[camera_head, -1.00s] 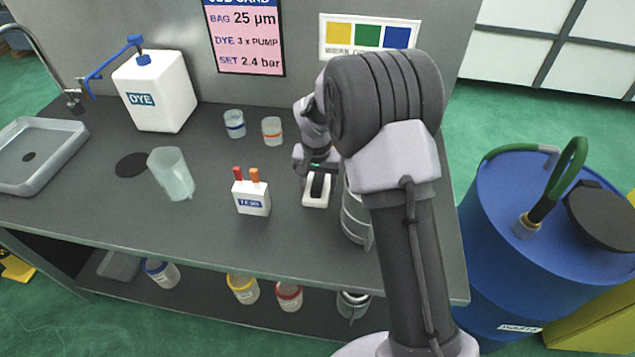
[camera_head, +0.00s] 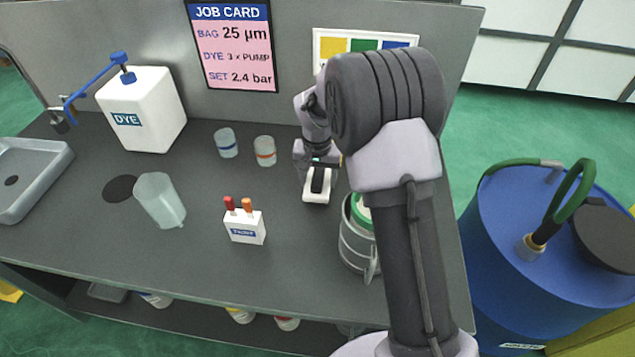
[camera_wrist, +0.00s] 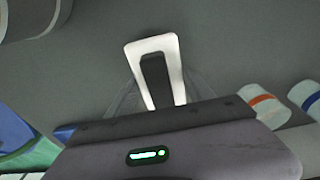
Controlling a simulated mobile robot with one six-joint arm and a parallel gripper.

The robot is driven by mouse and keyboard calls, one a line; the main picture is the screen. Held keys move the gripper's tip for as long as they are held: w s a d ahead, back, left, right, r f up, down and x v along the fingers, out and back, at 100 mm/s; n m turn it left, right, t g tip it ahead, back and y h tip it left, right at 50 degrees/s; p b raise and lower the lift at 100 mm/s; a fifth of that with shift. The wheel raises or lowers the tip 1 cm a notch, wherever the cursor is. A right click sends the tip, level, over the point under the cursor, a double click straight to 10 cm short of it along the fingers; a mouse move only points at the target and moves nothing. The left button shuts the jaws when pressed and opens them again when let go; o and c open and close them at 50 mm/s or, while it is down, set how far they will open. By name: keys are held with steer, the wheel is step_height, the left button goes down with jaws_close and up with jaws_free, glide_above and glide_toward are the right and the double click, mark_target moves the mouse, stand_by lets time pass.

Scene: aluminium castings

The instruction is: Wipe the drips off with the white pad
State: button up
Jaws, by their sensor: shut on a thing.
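The white pad (camera_head: 317,196) has a rounded rectangular shape and a black grip block (camera_wrist: 156,80) on top. My gripper (camera_head: 318,172) is shut on this block, with the pad below it, at the right part of the grey bench. In the wrist view the white pad (camera_wrist: 165,43) sticks out beyond my gripper (camera_wrist: 160,104). I cannot tell whether the pad touches the bench. No drips can be made out clearly; my arm hides part of the bench's right side.
A metal can (camera_head: 352,250) with something green inside stands just right of the pad. A white holder (camera_head: 244,228) with red and orange sticks stands left, and two small cups (camera_head: 265,152) stand behind. A translucent beaker (camera_head: 160,200), dark disc (camera_head: 119,188) and dye jug (camera_head: 145,112) are farther left.

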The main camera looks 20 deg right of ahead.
steer(key=shift+s+r, duration=0.3)
steer(key=shift+r, duration=0.4)
steer(key=shift+w+r+p, duration=0.1)
steer(key=shift+r+p, duration=0.55)
steer(key=shift+p, duration=0.15)
steer(key=shift+r+p, duration=1.1)
steer(key=shift+r, duration=0.5)
